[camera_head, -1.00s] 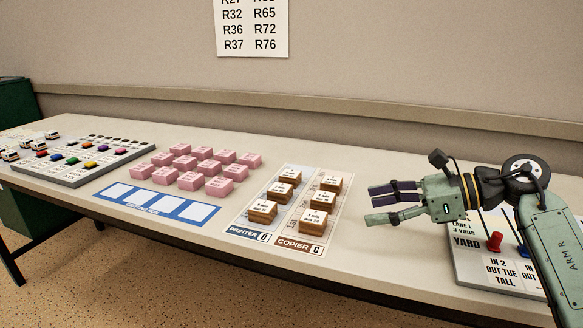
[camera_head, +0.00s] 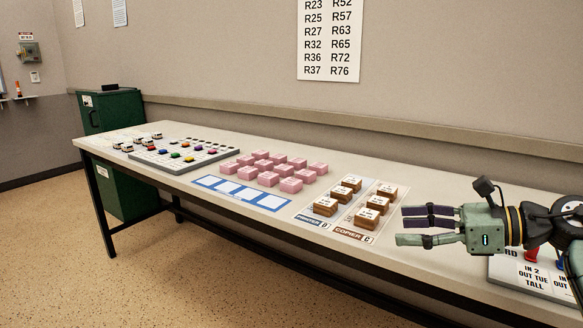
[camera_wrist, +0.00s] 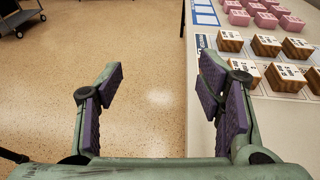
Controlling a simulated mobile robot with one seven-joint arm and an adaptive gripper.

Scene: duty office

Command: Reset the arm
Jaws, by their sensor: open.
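My gripper (camera_head: 428,226) is open and empty. In the head view it points left at the front right of the table (camera_head: 282,228), to the right of the wooden blocks. In the wrist view the gripper (camera_wrist: 160,88) has its purple-padded fingers spread wide, with only speckled floor and the table's edge between and beyond them. Nothing touches the fingers.
Wooden blocks (camera_head: 325,206) stand on the printer and copier sheets. Pink blocks (camera_head: 290,185) sit behind a blue-framed strip (camera_head: 240,193). A grey board with coloured pieces (camera_head: 183,157) and white vans (camera_head: 127,146) lie farther left. A yard board (camera_head: 536,279) is beneath my arm. Floor in front is clear.

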